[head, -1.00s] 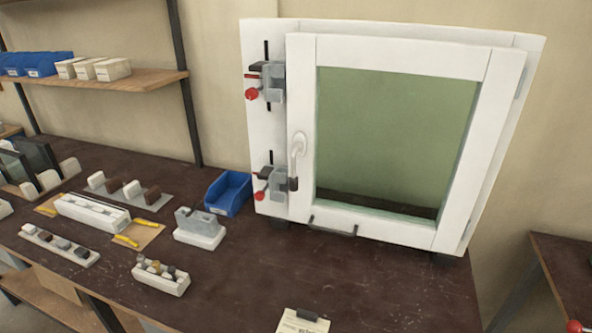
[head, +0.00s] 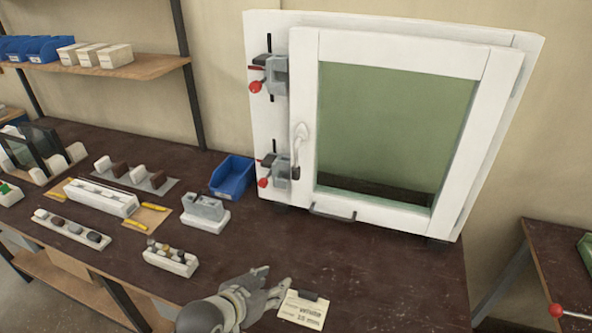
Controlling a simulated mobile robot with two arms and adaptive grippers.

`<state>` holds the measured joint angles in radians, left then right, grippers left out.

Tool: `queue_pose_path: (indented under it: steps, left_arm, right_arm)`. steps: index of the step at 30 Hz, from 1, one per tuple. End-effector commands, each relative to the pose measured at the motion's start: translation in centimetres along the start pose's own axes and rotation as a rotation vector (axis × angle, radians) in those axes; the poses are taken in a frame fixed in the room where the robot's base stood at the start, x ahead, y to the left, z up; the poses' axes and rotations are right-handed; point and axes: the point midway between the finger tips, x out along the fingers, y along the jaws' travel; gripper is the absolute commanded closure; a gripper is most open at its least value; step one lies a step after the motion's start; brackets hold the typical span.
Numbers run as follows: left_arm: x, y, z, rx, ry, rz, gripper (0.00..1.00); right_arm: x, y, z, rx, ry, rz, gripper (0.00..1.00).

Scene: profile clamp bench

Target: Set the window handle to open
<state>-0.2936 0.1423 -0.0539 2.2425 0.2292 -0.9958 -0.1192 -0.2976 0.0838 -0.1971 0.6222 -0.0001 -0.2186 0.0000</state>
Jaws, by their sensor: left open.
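The window (head: 306,60) stands upright on the bench at the back, with a white frame and green glass. My left gripper (head: 280,285) is low in the head view, over the front of the bench beside a paper note. It is open, empty and well apart from the handle. My right gripper is not in view.
Two clamps with red knobs, an upper (head: 272,75) and a lower (head: 274,172), sit on the frame's left post. A blue bin (head: 232,178) stands left of the window. Blocks and trays fill the bench's left side. The note (head: 302,309) lies in front; the bench between it and the window is clear.

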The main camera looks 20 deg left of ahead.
Motion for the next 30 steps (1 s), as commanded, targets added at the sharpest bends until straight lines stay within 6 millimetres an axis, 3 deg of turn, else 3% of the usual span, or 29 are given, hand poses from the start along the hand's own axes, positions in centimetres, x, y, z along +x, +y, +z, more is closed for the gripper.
queue_pose_path:
  steps: [1, 6, 10, 17, 30]
  left_arm:
    - [0.7, -0.7, -2.6, 0.003, 0.081, -0.002, 0.57]
    - [1.5, -3.3, -11.6, -0.003, 0.378, -0.017, 0.57]
    - [0.9, -5.1, -16.3, -0.015, 0.542, -0.037, 0.57]
    - [0.9, -6.1, -19.2, -0.025, 0.63, -0.051, 0.57]
    - [6.5, -6.5, -23.4, -0.025, 0.626, -0.051, 0.57]
  right_arm:
    - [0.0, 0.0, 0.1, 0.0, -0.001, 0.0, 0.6]
    - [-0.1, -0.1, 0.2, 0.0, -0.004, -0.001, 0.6]
    - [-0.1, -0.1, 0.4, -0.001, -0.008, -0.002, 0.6]
    - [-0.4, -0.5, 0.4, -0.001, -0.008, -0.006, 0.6]
    - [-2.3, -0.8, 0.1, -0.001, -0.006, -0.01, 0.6]
